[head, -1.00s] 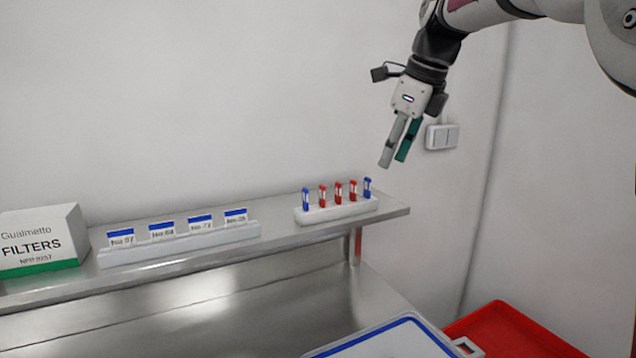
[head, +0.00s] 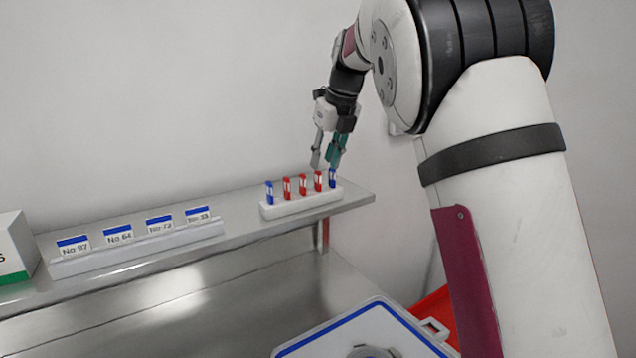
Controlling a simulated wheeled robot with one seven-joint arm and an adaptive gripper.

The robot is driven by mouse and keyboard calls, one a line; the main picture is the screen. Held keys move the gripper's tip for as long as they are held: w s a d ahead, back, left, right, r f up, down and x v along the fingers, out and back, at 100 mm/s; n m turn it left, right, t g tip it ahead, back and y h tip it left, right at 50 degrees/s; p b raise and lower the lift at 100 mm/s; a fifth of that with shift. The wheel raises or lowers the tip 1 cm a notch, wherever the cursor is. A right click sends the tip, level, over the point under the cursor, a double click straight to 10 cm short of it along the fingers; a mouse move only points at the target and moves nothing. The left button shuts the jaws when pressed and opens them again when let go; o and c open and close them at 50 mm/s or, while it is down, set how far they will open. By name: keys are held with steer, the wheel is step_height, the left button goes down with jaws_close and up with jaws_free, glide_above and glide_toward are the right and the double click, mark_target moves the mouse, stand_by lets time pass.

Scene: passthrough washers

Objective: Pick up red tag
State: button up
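Three red tags stand upright in a white holder (head: 300,204) on the metal shelf: a left one (head: 287,188), a middle one (head: 302,185) and a right one (head: 318,181). A blue tag stands at each end of the row, left (head: 269,193) and right (head: 332,178). My gripper (head: 325,164) points down just above the right end of the row, near the right red tag and the right blue tag. Its grey and green fingers are apart with nothing visible between them. I cannot tell its exact depth over the tags.
A long white rack (head: 140,248) with several blue-topped number cards is on the shelf (head: 235,217) to the left. A white and green box (head: 14,245) is at the far left. Below are a blue-rimmed white container (head: 335,325) and a red tray (head: 437,308). My arm hides the right side.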

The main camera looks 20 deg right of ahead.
mark_target(318, 171)
steer(key=shift+a+p+x, duration=0.1)
steer(key=shift+p+x, duration=0.2)
steer(key=shift+x, duration=1)
steer(key=shift+a+p+x, duration=0.15)
steer(key=shift+p+x, duration=0.1)
steer(key=shift+x, duration=1.05)
steer(key=shift+w, duration=0.1)
jaws_close()
